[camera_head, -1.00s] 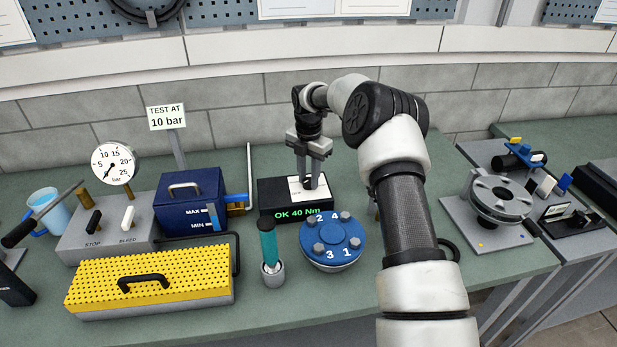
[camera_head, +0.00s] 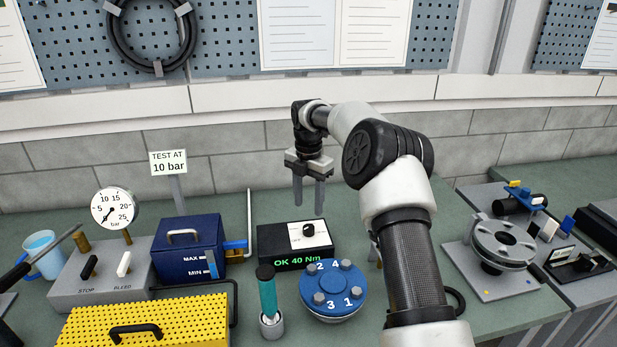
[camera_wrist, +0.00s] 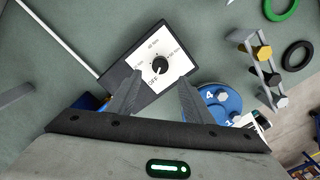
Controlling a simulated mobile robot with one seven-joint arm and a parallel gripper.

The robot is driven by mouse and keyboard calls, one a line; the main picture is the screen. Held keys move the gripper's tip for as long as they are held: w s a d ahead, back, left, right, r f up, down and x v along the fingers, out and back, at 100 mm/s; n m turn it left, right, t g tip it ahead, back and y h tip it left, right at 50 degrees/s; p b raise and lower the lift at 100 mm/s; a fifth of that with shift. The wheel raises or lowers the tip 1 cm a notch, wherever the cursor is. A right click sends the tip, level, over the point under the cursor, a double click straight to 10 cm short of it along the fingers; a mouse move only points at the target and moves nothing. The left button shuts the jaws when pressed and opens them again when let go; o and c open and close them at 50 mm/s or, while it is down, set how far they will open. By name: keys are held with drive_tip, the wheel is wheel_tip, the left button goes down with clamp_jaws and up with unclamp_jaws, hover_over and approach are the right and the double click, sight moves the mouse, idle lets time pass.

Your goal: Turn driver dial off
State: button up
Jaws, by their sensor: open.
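The driver box (camera_head: 268,243) is black and stands on the bench, its front display reading "OK 40 Nm". On its white top plate (camera_head: 323,239) is the black driver dial (camera_head: 308,230). In the wrist view the dial (camera_wrist: 160,66) has a small white mark on its lower side, seemingly towards the OFF label (camera_wrist: 152,85); the exact angle is hard to tell. My gripper (camera_head: 308,207) is open and empty, pointing down above the box, clear of the dial. In the wrist view its fingertips (camera_wrist: 161,77) appear either side of the dial's near edge.
A blue numbered flange (camera_head: 333,291) and a teal-handled tool in a cup (camera_head: 268,294) stand in front of the box. A blue box (camera_head: 187,246) stands left, with a gauge (camera_head: 114,208) beyond. A grey flange stand (camera_head: 503,246) is right.

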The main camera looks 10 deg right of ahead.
wheel_tip(320, 180, up, 9)
drive_tip(key=shift+p, duration=0.3)
drive_tip(key=shift+r, duration=0.1)
drive_tip(key=s+a+r+m+t+h, duration=0.1)
drive_tip(key=s+a+r+m+t, duration=0.2)
drive_tip(key=s+r+m, duration=1)
drive_tip(key=s+d+f+m+t, duration=0.1)
drive_tip(key=s+m, duration=0.5)
drive_tip(key=s, duration=0.8)
drive_tip(key=s+d+f+m+t+y, duration=0.1)
drive_tip(key=s+m, duration=0.6)
drive_tip(key=s, duration=0.7)
wheel_tip(320, 180, down, 2)
drive_tip(key=shift+d+f+t, duration=0.2)
drive_tip(key=shift+d+t, duration=0.1)
drive_tip(key=shift+d, duration=0.2)
